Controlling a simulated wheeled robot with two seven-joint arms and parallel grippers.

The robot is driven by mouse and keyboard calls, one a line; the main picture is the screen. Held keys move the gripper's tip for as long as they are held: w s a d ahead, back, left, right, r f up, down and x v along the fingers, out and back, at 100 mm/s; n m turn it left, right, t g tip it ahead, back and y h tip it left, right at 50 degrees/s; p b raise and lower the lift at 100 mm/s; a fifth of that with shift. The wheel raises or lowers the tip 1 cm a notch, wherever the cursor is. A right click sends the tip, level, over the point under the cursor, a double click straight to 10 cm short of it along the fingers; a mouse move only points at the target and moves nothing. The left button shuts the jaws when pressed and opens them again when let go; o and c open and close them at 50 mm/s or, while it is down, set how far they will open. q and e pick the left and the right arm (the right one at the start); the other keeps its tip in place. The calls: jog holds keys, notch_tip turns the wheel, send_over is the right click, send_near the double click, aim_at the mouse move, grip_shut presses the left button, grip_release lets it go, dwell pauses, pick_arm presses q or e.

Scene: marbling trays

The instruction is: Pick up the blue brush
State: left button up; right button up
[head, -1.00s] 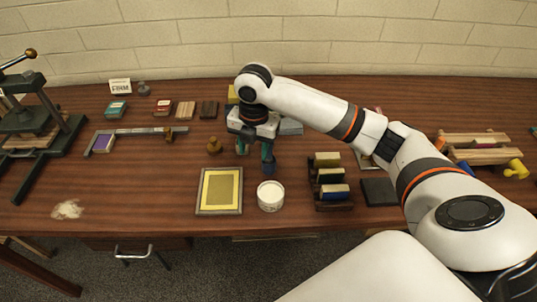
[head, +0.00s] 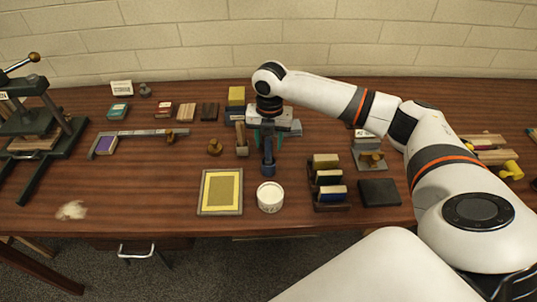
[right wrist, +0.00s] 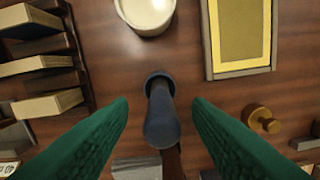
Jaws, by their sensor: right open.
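The blue brush (head: 268,168) is a dark blue upright piece standing on the table, just behind the white tub. My right gripper (head: 269,143) points down over it, with its teal fingers apart. In the right wrist view the blue brush (right wrist: 161,120) lies between the two open green fingers, with a visible gap on each side. The fingers do not appear to touch it. My left gripper is not in view.
A white tub (head: 270,203) and a yellow framed tray (head: 206,208) stand in front. A dark rack (head: 334,206) with several blocks is to the right. A wooden-handled tool (head: 241,145) and a brass knob (head: 215,147) are to the left.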

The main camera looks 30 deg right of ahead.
aim_at(269, 147)
notch_tip(269, 147, down, 3)
jog(key=shift+f, duration=0.15)
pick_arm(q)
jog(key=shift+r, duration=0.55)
pick_arm(e)
jog(key=shift+c, duration=0.4)
grip_shut()
pick_arm(q)
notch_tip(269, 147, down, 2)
jog(key=shift+b, duration=0.75)
pick_arm(e)
notch_tip(269, 147, up, 10)
jog(key=shift+r, duration=0.1)
